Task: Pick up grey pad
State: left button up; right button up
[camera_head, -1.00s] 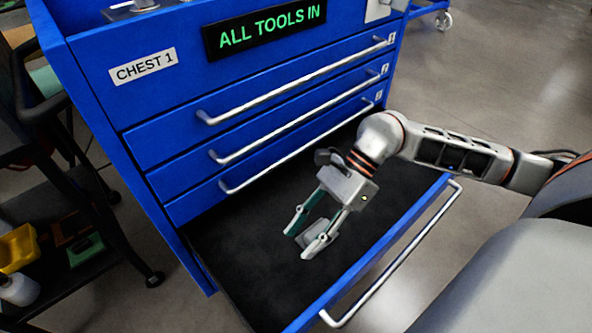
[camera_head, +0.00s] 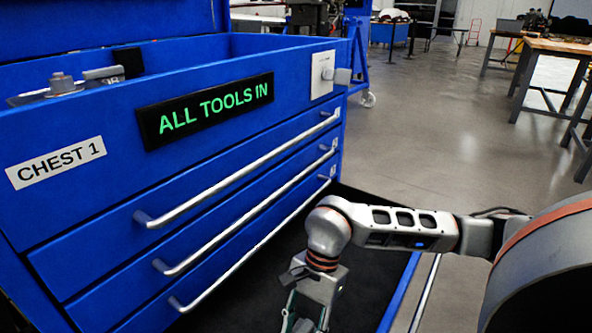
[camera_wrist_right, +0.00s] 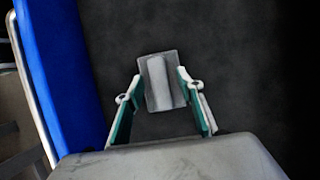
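The grey pad (camera_wrist_right: 159,82) is a flat grey plate with a raised bar along its middle. It lies on the dark lining of the open bottom drawer, centred in the right wrist view. My right gripper (camera_wrist_right: 160,76) is open, its two green-lined fingers on either side of the raised bar, with small gaps showing. In the head view my right gripper (camera_head: 306,320) is at the bottom edge, its fingertips cut off, and the pad is out of frame. My left gripper is not in view.
The blue tool chest (camera_head: 90,210) has three closed drawers with long handles above the open drawer (camera_head: 365,265). The blue drawer wall (camera_wrist_right: 68,75) stands left of the gripper in the wrist view. The lining around the pad is clear. Workbenches (camera_head: 550,65) stand far right.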

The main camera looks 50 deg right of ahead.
aim_at(299, 332)
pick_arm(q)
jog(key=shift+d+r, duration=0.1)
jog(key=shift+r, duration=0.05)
pick_arm(e)
jog(key=shift+a+f, duration=0.1)
grip_shut()
